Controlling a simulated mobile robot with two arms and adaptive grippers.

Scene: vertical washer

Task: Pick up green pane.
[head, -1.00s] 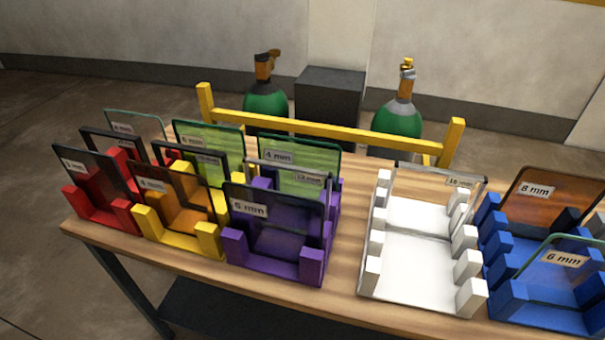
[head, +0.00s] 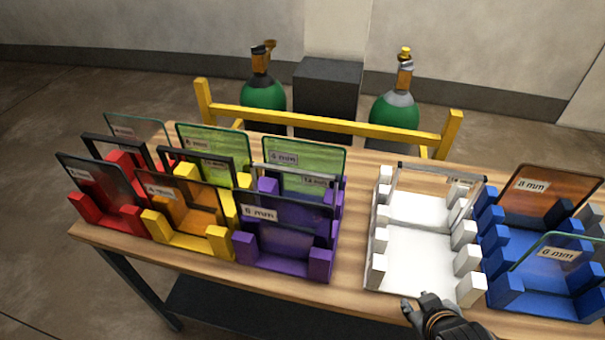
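Two green panes stand upright in the head view. One green pane (head: 225,143) is in the back of the yellow rack (head: 222,245). The other green pane (head: 320,160), labelled 4 mm, is in the back of the purple rack (head: 318,265). Both have their lower parts hidden behind darker panes in front. My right gripper (head: 418,301) is at the bottom edge, in front of the white rack (head: 415,262), well to the right of both green panes and apart from them. Its finger opening is not clear. My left gripper is not in view.
A red rack (head: 88,212) holds panes at the left. A blue rack (head: 540,293) with an orange-brown pane (head: 555,190) is at the right. Bare wooden table (head: 352,235) shows between the purple and white racks. A yellow rail (head: 320,124) runs behind the table.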

